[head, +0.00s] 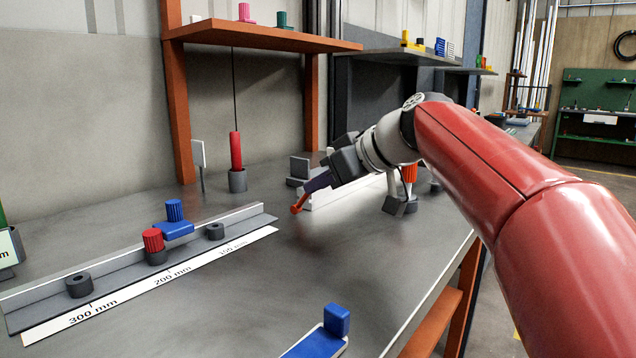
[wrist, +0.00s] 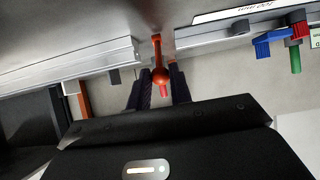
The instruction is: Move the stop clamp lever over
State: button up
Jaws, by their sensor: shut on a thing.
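The orange stop clamp lever (head: 298,204) slants down from my gripper's tips in the head view. In the wrist view the lever (wrist: 157,50) is a thin orange bar with a round ball end, between my two dark fingers. My gripper (head: 312,187) reaches in from the right, low over the bench. In the wrist view my gripper (wrist: 161,84) is shut on the lever near its ball end. The lever's base is not clear in either view.
A grey rail (head: 130,262) with a millimetre scale lies to the left. A red rod (head: 236,150) stands in a cup behind. A blue piece (head: 336,319) is at the front edge.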

aim_at(325, 227)
jog(key=shift+s+d+f, duration=0.1)
jog(key=shift+d+f, duration=0.05)
jog(key=shift+f, duration=0.1)
jog(key=shift+s+d+f+b, duration=0.5)
jog(key=shift+f+b, duration=0.25)
jog(key=shift+b, duration=0.3)
jog(key=shift+f, duration=0.1)
jog(key=shift+s+d+f+b, duration=0.15)
jog(key=shift+d+f+b, duration=0.05)
jog(key=shift+f+b, duration=0.35)
jog(key=shift+s+d+f+b, duration=0.1)
jog(key=shift+d+f+b, duration=0.1)
jog(key=shift+f+b, duration=0.3)
jog(key=shift+r, duration=0.15)
jog(key=shift+s+d+f+b, duration=0.1)
jog(key=shift+d+f+b, duration=0.05)
jog(key=shift+f+b, duration=1)
jog(key=shift+f, duration=0.15)
